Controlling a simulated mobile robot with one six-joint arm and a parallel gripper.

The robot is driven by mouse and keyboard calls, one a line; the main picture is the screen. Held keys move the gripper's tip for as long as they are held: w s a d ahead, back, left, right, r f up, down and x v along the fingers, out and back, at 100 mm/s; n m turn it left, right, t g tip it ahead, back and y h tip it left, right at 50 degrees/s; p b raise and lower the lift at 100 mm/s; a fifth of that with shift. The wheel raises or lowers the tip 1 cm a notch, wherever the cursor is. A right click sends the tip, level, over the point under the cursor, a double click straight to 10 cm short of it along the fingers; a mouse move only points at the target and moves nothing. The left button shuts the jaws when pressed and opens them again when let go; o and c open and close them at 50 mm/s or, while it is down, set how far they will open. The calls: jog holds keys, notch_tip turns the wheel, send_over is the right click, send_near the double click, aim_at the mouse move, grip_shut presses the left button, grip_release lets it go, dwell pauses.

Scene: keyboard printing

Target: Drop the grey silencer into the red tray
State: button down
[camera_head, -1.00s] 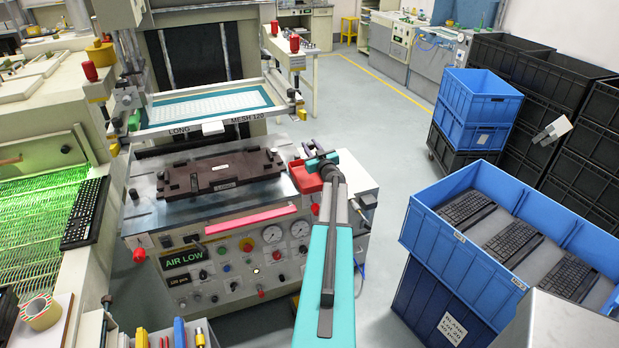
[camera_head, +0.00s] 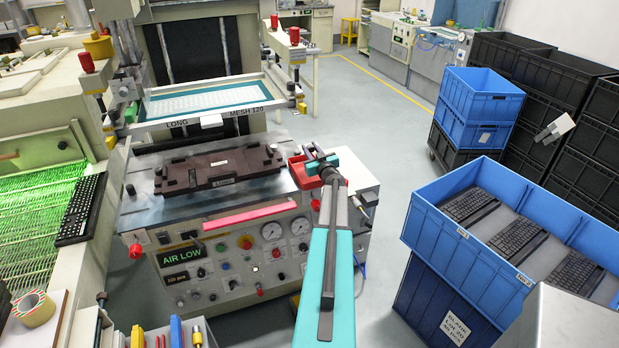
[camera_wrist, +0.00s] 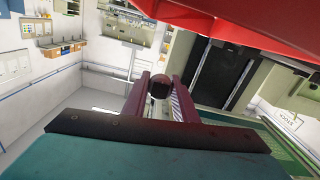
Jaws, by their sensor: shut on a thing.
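The red tray (camera_head: 297,175) is on the right end of the press bench in the head view, partly hidden by my arm. A large red surface, apparently the tray, fills the top right of the wrist view (camera_wrist: 245,22). My gripper (camera_wrist: 160,86) is shut on a small, dark, round-ended piece, apparently the grey silencer (camera_wrist: 160,90), between its maroon fingers. In the head view my gripper (camera_head: 318,162) is at the tray; its fingertips and the silencer are too small to make out there. I cannot tell the exact height between them.
A dark fixture plate (camera_head: 220,172) lies on the press bed left of the tray. The screen frame (camera_head: 205,103) stands above and behind it. A blue crate with keyboards (camera_head: 470,250) is at the right. Open floor (camera_head: 375,110) lies behind.

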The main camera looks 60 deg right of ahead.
jog(key=shift+f+b, duration=0.9)
jog(key=shift+f, duration=0.25)
jog(key=c, duration=1.4)
grip_release()
jog(key=shift+o, duration=0.2)
jog(key=shift+a, duration=0.1)
jog(key=b+v, duration=0.3)
jog(key=v, duration=1)
jog(key=shift+s+a+b, duration=0.15)
jog(key=shift+s+b, duration=0.15)
jog(key=shift+s, duration=0.05)
